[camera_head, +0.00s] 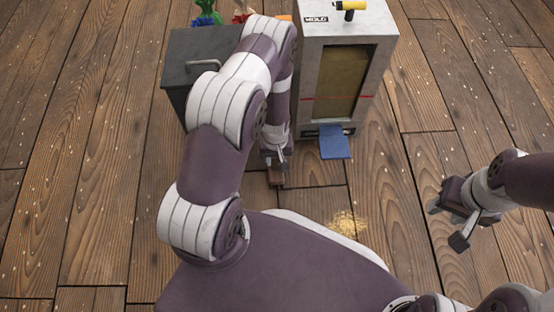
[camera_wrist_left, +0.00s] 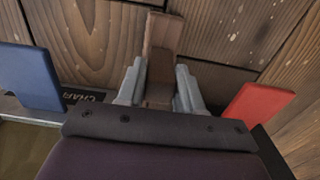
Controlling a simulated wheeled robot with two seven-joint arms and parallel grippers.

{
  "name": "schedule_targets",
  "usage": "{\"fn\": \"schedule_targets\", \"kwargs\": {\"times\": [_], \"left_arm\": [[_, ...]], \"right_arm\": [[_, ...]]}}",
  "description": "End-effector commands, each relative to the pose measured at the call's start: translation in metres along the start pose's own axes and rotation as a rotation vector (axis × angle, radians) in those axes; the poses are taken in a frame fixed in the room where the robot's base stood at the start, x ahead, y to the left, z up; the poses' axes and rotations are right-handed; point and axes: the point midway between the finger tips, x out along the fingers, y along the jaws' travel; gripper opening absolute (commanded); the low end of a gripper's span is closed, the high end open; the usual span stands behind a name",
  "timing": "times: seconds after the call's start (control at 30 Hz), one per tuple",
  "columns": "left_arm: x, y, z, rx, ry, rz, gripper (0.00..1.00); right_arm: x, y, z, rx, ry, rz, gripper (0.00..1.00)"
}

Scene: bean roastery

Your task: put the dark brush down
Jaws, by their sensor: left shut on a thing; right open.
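The dark brush (camera_head: 277,180) is a brown, narrow piece in the jaws of my left gripper (camera_head: 274,160), low in front of the pale machine. In the left wrist view the brush (camera_wrist_left: 161,45) sticks out between the two grey fingers of my left gripper (camera_wrist_left: 156,88), which are shut on it. I cannot tell whether the brush touches the floor. Its bristles cannot be made out. My right gripper (camera_head: 454,215) is open and empty above the floor at the right, well apart from the brush.
The pale machine (camera_head: 382,60) has a blue flap (camera_head: 335,142) at its foot. A dark grey cabinet (camera_head: 183,72) stands left of it. A red flap (camera_wrist_left: 258,113) shows in the left wrist view. Yellowish crumbs (camera_head: 345,222) lie by my base. Plank floor at the left is clear.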

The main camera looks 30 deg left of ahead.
Motion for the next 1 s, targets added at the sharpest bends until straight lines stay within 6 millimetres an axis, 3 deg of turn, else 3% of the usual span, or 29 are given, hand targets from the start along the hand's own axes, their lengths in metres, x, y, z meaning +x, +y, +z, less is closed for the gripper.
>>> {"fn": "schedule_targets", "kwargs": {"times": [0.27, 0.3, 0.37, 0.67, 0.77, 1.0], "left_arm": [[0.002, 0.000, 0.000, 0.000, 0.001, 0.000, 0.00], [0.001, 0.000, 0.000, 0.001, 0.001, 0.000, 0.42], [0.001, 0.000, 0.000, 0.001, 0.001, 0.000, 0.62], [-0.002, 0.000, 0.000, 0.001, 0.001, 0.000, 0.62], [-0.020, 0.000, -0.001, 0.001, 0.003, 0.001, 0.62], [-0.089, 0.000, 0.000, 0.001, 0.001, 0.000, 0.62]], "right_arm": [[0.000, 0.000, -0.001, 0.000, 0.002, 0.000, 0.40], [-0.001, 0.000, -0.001, 0.000, 0.002, 0.000, 0.40], [-0.001, 0.000, -0.001, 0.000, 0.002, 0.000, 0.40], [-0.003, 0.000, -0.001, 0.000, 0.002, 0.000, 0.40], [-0.018, 0.000, -0.003, 0.000, 0.002, 0.000, 0.40], [-0.071, 0.000, -0.009, 0.000, 0.003, 0.000, 0.40]]}}
